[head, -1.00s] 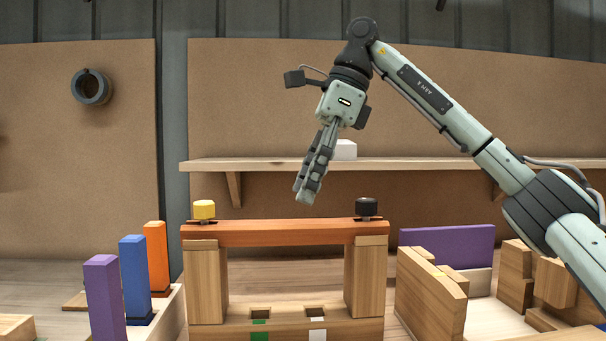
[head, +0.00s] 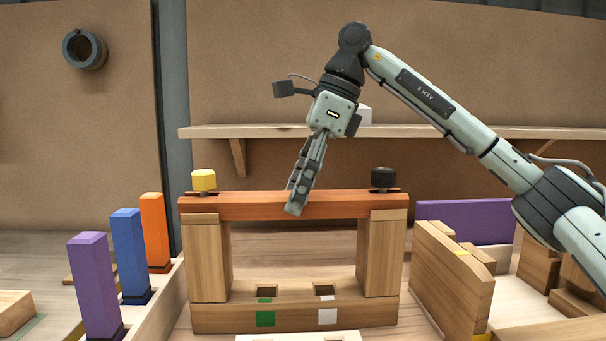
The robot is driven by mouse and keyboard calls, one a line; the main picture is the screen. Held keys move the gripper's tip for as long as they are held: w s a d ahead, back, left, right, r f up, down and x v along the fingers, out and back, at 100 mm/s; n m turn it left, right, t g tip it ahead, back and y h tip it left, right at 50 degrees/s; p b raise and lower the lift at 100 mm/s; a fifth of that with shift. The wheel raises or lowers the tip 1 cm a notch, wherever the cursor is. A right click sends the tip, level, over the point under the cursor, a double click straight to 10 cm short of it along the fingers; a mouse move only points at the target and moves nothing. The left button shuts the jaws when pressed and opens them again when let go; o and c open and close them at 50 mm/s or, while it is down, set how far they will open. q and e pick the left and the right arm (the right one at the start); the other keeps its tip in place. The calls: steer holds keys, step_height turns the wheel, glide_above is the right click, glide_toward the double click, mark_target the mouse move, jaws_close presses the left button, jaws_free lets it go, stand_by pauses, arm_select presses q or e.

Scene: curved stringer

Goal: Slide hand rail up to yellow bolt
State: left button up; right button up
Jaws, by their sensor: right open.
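The hand rail is a reddish-orange wooden bar (head: 245,205) lying level across two upright wooden posts. The yellow bolt (head: 204,180) stands on top near its left end, and a black bolt (head: 383,178) stands near its right end. My left gripper is not in view.
Purple (head: 95,285), blue (head: 130,255) and orange (head: 154,232) blocks stand upright at left. A wooden base (head: 292,317) with green and white squares lies under the rail. A shelf (head: 460,132) runs behind.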

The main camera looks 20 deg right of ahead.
mark_target(316, 193)
steer(key=c, duration=1.5)
steer(key=shift+w+a, duration=0.25)
steer(key=shift+a, duration=0.45)
steer(key=shift+c, duration=0.2)
steer(key=o, duration=1.5)
steer(key=shift+o, duration=0.2)
steer(key=v, duration=1.2)
